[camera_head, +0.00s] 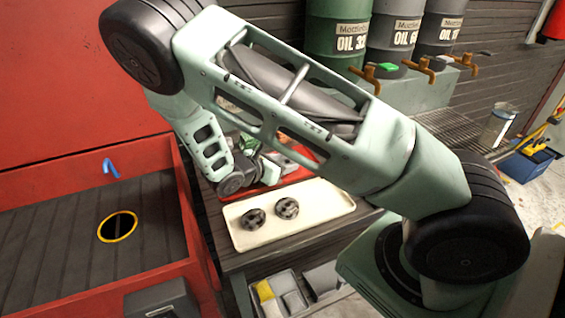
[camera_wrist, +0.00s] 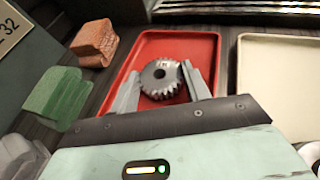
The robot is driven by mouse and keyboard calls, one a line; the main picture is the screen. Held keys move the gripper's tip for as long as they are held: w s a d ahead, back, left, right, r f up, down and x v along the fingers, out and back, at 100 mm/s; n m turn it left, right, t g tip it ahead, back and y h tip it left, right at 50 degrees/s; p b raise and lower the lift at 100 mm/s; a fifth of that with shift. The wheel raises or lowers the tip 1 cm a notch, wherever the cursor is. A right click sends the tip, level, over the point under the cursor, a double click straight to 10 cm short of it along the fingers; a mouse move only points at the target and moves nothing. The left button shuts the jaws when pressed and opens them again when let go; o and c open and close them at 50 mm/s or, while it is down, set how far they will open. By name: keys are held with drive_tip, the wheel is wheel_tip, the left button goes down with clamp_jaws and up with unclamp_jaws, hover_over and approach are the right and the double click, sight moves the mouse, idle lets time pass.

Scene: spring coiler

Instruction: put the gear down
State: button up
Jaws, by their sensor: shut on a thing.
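A grey toothed gear (camera_wrist: 163,78) with a round centre hole sits between the two fingers of my gripper (camera_wrist: 163,90) in the wrist view. My gripper is shut on it. The gear is over the red tray (camera_wrist: 205,45); I cannot tell whether it touches the tray's floor. In the head view the red tray (camera_head: 308,160) is largely hidden behind my arm, and the gear and fingertips cannot be made out there.
A cream tray (camera_head: 330,208) with two dark gears (camera_head: 287,208) stands beside the red tray. An orange-brown block (camera_wrist: 95,43) and a green block (camera_wrist: 56,95) lie left of the red tray. Oil drums (camera_head: 338,35) stand behind. A red-walled machine bed (camera_head: 60,210) is at left.

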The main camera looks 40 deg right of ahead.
drive_tip(key=shift+f, duration=0.2)
drive_tip(key=o, duration=1.2)
drive_tip(key=shift+o, duration=0.2)
drive_tip(key=shift+r, duration=0.1)
drive_tip(key=shift+r, duration=0.15)
drive_tip(key=v, duration=1.1)
drive_tip(key=shift+s+a+r+b, duration=0.15)
drive_tip(key=shift+a+b, duration=0.1)
drive_tip(key=shift+b, duration=0.15)
drive_tip(key=s+a+r+m+y, duration=0.3)
drive_tip(key=s+a+m+y, duration=0.1)
drive_tip(key=s, duration=0.3)
drive_tip(key=s+a+r+m+g+y, duration=0.1)
drive_tip(key=s+a+r+m+y, duration=0.2)
drive_tip(key=s, duration=0.5)
drive_tip(key=s+a+r+m+y, duration=0.4)
drive_tip(key=s+a+r+y, duration=0.1)
drive_tip(key=s+a+y, duration=0.2)
drive_tip(key=shift+s+a+r+m, duration=0.3)
drive_tip(key=shift+s+a, duration=0.25)
drive_tip(key=shift+a, duration=0.25)
